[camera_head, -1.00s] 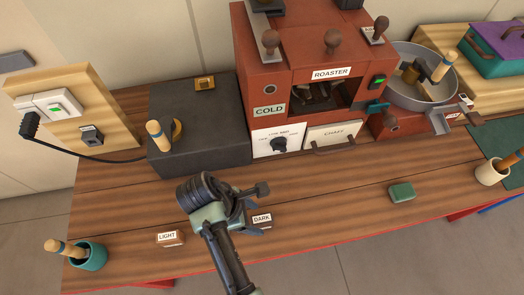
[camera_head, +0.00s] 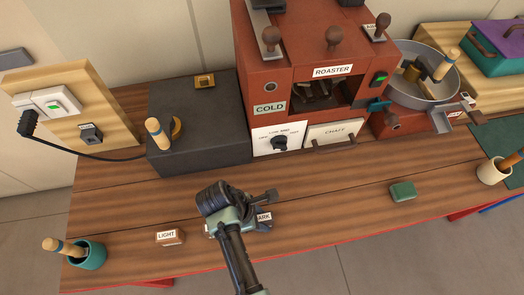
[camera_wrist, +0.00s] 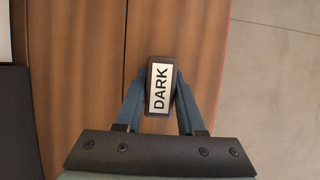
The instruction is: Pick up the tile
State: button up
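The tile marked DARK (camera_wrist: 160,88) is a small dark block with a white label, lying on the wooden worktop. In the head view, the DARK tile (camera_head: 265,217) is partly covered by my gripper. In the wrist view, my gripper (camera_wrist: 161,85) has one blue finger along each long side of the tile. The fingertips are at or very near its sides; whether they press on it I cannot tell. A brown LIGHT tile (camera_head: 168,237) lies further left on the worktop. A plain green block (camera_head: 402,192) lies to the right.
The red roaster (camera_head: 315,115) and a dark grey box (camera_head: 198,130) stand behind. A teal cup (camera_head: 88,257) stands at the front left and a cream cup (camera_head: 493,171) at the right. The worktop's front edge (camera_head: 330,238) is close to the DARK tile.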

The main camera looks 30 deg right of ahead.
aim_at(262, 217)
grip_shut()
jog(key=shift+r, duration=0.1)
notch_tip(262, 217, up, 10)
jog(key=shift+f+p, duration=0.1)
jog(key=shift+p, duration=0.7)
